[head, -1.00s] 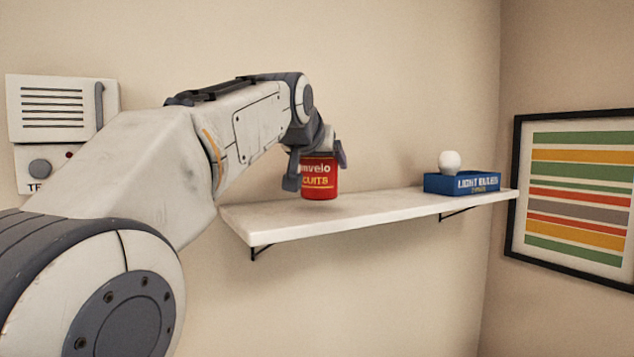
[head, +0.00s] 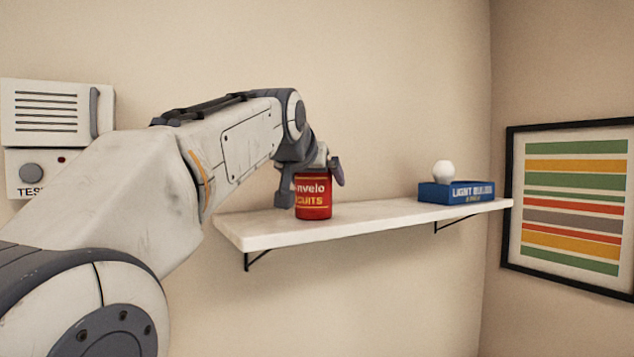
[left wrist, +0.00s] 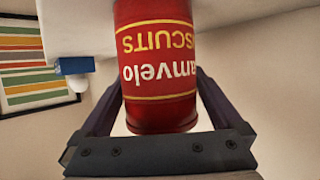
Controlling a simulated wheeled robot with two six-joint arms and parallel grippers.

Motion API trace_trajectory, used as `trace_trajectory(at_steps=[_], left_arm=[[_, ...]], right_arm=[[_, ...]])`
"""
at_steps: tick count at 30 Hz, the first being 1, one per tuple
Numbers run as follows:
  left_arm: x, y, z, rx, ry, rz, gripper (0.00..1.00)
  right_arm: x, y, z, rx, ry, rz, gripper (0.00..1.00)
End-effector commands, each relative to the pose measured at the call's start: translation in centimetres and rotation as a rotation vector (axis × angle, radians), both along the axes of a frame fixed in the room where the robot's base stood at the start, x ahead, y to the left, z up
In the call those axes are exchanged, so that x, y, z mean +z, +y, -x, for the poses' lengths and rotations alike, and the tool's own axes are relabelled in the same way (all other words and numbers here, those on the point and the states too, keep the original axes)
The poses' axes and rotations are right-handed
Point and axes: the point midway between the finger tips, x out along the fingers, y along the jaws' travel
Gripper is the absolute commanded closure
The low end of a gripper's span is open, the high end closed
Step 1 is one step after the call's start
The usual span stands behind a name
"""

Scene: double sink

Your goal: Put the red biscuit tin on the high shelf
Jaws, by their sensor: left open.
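The red biscuit tin (head: 313,198) stands upright on the white high shelf (head: 372,217), towards its left end. My left gripper (head: 312,184) is at the tin from above and behind-left, with its jaws open and a finger on each side of the tin's upper part. In the left wrist view the tin (left wrist: 157,70) fills the middle, upside down in the picture, between the two dark fingers of my left gripper (left wrist: 158,110). The shelf also shows there behind it (left wrist: 225,12). My right gripper is in neither view.
A blue light bulb box (head: 456,192) with a white bulb (head: 443,171) on it sits at the shelf's right end. The shelf between tin and box is clear. A striped framed picture (head: 572,200) hangs on the right wall. A white wall unit (head: 55,115) is at the left.

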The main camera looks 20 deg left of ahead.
Motion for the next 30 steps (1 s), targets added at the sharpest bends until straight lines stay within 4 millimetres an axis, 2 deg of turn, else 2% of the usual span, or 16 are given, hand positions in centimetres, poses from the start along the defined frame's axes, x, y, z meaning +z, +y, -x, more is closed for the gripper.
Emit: trace_trajectory(at_steps=[3,9,15,21,30], left_arm=[[0.6,-0.3,2.3,-0.001,-0.007,0.000,0.00],[2.4,-0.8,6.3,-0.001,-0.006,0.000,0.00],[3.7,-1.2,9.1,-0.001,-0.002,0.000,0.00],[4.1,-1.3,10.1,-0.001,-0.001,0.000,0.00],[4.1,-1.3,10.1,-0.001,0.000,0.000,0.00]], right_arm=[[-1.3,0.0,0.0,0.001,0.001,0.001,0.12],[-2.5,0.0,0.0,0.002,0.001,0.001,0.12],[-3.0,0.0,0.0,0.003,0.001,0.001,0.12],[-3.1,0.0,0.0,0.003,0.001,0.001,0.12],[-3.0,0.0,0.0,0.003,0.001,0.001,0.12]])
